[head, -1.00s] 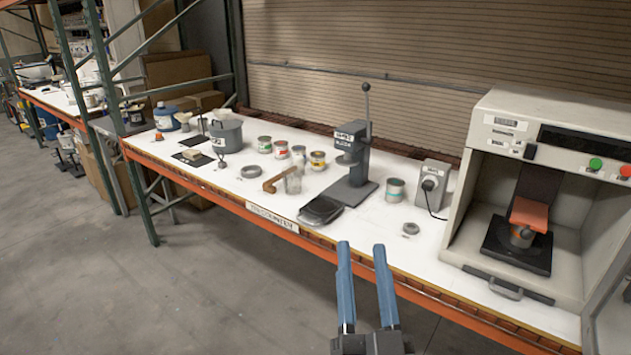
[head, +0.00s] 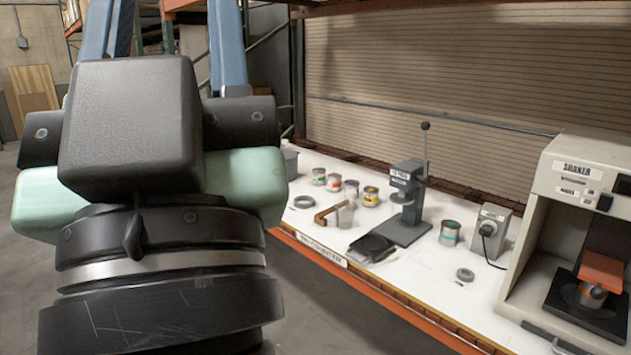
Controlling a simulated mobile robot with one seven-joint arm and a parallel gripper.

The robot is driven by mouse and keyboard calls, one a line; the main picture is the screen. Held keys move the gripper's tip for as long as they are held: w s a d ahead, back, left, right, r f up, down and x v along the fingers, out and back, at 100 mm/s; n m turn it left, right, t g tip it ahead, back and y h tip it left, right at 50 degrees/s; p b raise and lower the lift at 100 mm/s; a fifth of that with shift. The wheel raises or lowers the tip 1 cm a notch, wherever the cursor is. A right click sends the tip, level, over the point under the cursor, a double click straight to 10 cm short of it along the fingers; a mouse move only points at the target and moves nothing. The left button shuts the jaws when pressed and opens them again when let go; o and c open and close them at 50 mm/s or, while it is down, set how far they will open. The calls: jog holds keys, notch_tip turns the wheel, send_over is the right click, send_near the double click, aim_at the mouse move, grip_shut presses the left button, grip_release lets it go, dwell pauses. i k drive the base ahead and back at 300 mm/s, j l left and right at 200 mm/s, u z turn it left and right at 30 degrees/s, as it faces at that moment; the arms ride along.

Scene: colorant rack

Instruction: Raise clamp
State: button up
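The shaker (head: 580,168) is a pale box at the right edge, with its front bay open. Inside the bay, an orange-red clamp pad (head: 603,270) sits low, over a small can (head: 592,295) on a black base plate (head: 565,300). The pad appears to rest on the can; exact contact is too small to tell. My gripper (head: 168,25) fills the left of the head view, close to the camera and far from the shaker. Its two blue fingers are spread wide and run out of the top of the picture. I see nothing between them, though the tips are cut off.
The floor (head: 315,300) before the bench looks clear.

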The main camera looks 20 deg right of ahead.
aim_at(601, 271)
jog(key=i+z, duration=0.1)
jog(key=z, duration=0.7)
jog(key=i+j+z, duration=0.1)
jog(key=z, duration=0.35)
jog(key=i+z, duration=0.1)
jog(key=z, duration=0.3)
jog(key=j+z, duration=0.15)
jog(key=z, duration=0.25)
